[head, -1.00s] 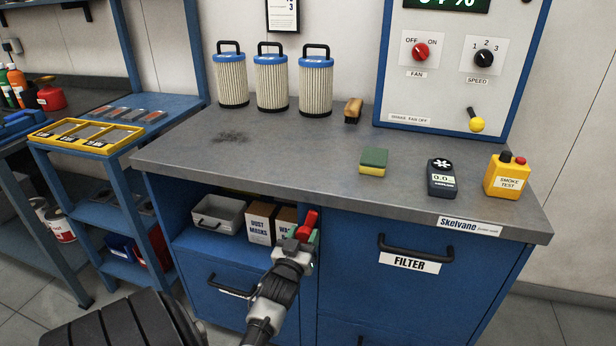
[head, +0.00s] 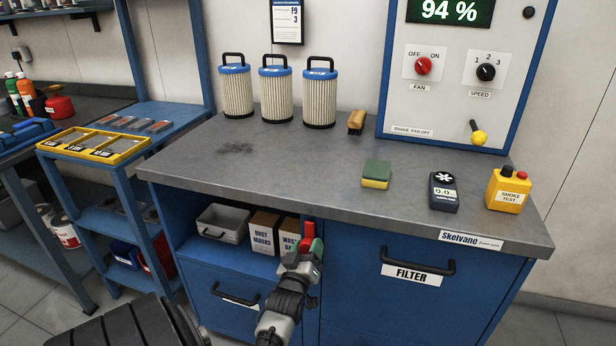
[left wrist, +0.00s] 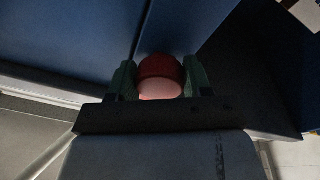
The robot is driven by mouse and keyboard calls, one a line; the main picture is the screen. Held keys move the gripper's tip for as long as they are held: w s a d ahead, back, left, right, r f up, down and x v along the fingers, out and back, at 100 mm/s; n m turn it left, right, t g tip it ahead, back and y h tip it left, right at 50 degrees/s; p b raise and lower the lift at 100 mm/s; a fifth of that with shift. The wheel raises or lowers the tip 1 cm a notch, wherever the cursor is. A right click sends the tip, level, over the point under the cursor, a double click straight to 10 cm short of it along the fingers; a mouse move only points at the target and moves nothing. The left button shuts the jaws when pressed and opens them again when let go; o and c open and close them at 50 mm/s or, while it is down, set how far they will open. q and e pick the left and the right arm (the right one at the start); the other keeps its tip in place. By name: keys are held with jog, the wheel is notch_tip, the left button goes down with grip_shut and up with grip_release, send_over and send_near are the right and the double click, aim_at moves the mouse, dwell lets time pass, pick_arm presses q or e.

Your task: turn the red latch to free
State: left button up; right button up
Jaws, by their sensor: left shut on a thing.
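The red latch (head: 308,230) is at the front of the blue cabinet, near the upright between the open shelf and the FILTER drawer. Its red end stands roughly upright in the head view. My left gripper (head: 305,252) is shut on the latch, its arm coming up from below. In the left wrist view the rounded red latch (left wrist: 160,72) sits between the two green fingers of the left gripper (left wrist: 160,82). The gripper hides the latch's mount. My right gripper is not in view.
The FILTER drawer (head: 425,300) with its black handle is right of the latch. The grey worktop (head: 300,170) overhangs just above. Left of the latch, the open shelf holds a grey bin (head: 222,224) and boxes (head: 264,234). The worktop carries several filters, a sponge (head: 376,174) and a meter (head: 444,192).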

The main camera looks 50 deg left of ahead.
pick_arm(q)
jog(key=shift+a+r, duration=0.15)
jog(key=shift+r, duration=0.15)
jog(key=o, duration=1.3)
jog(key=shift+f, duration=0.1)
jog(key=shift+c, duration=0.2)
jog(key=shift+f, duration=0.1)
jog(key=shift+s+f, duration=0.1)
jog(key=shift+s, duration=0.1)
jog(key=v, duration=1)
jog(key=shift+s, duration=0.15)
